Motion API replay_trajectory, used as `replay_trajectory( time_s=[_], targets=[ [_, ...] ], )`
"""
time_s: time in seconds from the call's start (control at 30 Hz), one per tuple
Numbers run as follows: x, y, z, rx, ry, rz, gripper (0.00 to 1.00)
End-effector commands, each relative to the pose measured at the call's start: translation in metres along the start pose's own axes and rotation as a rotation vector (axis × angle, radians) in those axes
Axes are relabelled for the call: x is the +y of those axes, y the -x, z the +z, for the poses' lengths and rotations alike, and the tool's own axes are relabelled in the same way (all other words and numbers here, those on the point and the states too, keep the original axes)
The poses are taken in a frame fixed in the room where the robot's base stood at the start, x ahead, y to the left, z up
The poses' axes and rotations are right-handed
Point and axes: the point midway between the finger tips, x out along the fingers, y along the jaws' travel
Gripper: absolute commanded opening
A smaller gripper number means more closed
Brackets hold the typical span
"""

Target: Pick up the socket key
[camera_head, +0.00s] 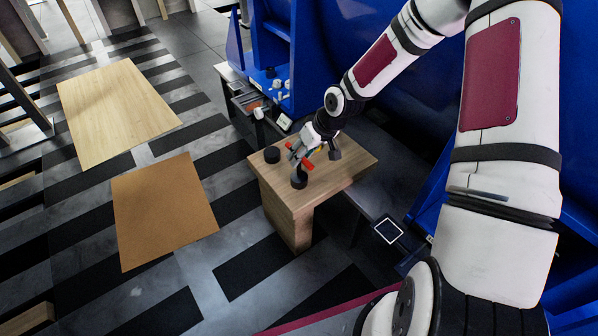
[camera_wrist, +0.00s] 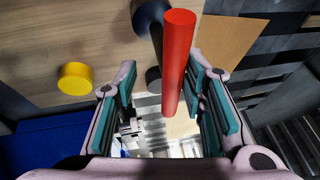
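A red bar (camera_wrist: 176,62), which looks like the handle of the socket key, lies between the fingers of my gripper (camera_wrist: 165,100) in the wrist view. It sits close to the right finger, with a clear gap to the left finger. A dark shaft and a dark round part (camera_wrist: 150,16) show beside and behind it; how they join is partly hidden. In the head view the red part (camera_head: 307,162) shows at my gripper (camera_head: 301,157), over the small wooden table (camera_head: 347,167). My gripper is open around the bar.
A black cylinder (camera_head: 272,154) stands on the table's left, and another (camera_head: 299,181) near its front edge below my gripper. A yellow round piece (camera_wrist: 75,78) lies on the wood. A blue machine (camera_head: 275,50) stands behind. Floor left of the table is open, with flat panels (camera_head: 165,212).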

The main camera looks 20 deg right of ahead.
Motion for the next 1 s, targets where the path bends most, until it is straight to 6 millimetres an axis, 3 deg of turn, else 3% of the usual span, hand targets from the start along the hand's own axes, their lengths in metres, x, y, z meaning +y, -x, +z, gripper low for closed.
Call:
replay_trajectory(
  time_s=[0.2,0.47,0.5,0.67,1.0],
  targets=[
    [0.0,-0.036,0.001,-0.001,0.001,-0.001,0.38],
    [0.0,-0.04,0.0,0.0,-0.001,0.0,0.38],
    [0.0,-0.04,0.0,0.0,-0.001,0.0,0.36],
    [0.0,-0.04,0.0,0.0,-0.001,0.0,0.0],
    [-0.001,-0.04,0.001,-0.001,-0.001,-0.001,0.0]
  ],
)
